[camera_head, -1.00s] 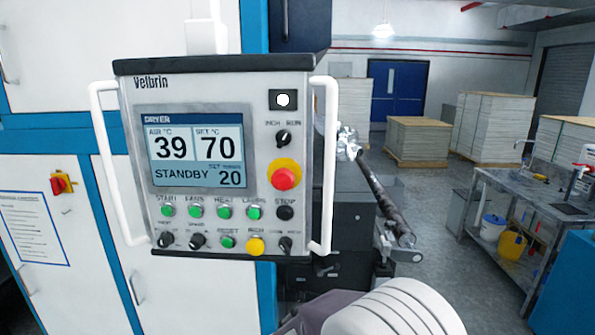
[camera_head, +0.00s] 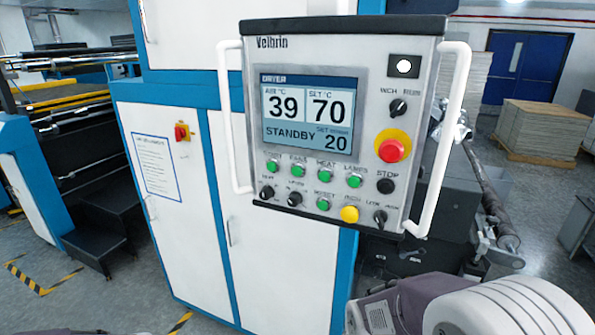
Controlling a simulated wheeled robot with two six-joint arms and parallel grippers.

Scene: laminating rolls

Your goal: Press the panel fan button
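The control panel (camera_head: 346,75) hangs in front of the white and blue machine, facing me. Its screen (camera_head: 312,108) reads DRYER, air 39, set 70, STANDBY 20. A row of green buttons sits below the screen; the second from the left, with a label that looks like FANS, is the fan button (camera_head: 298,170). A red emergency knob (camera_head: 391,150) on a yellow ring is at the panel's right, and a yellow button (camera_head: 349,214) is in the bottom row. Neither gripper shows. A white and grey part of my own arm is at the bottom right, below the panel.
White handles (camera_head: 447,140) stand out at both sides of the panel. A dark roller (camera_head: 489,192) is behind it on the right. Steps (camera_head: 95,232) and yellow-black floor markings are at the left. Stacked sheets (camera_head: 541,130) stand at the far right.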

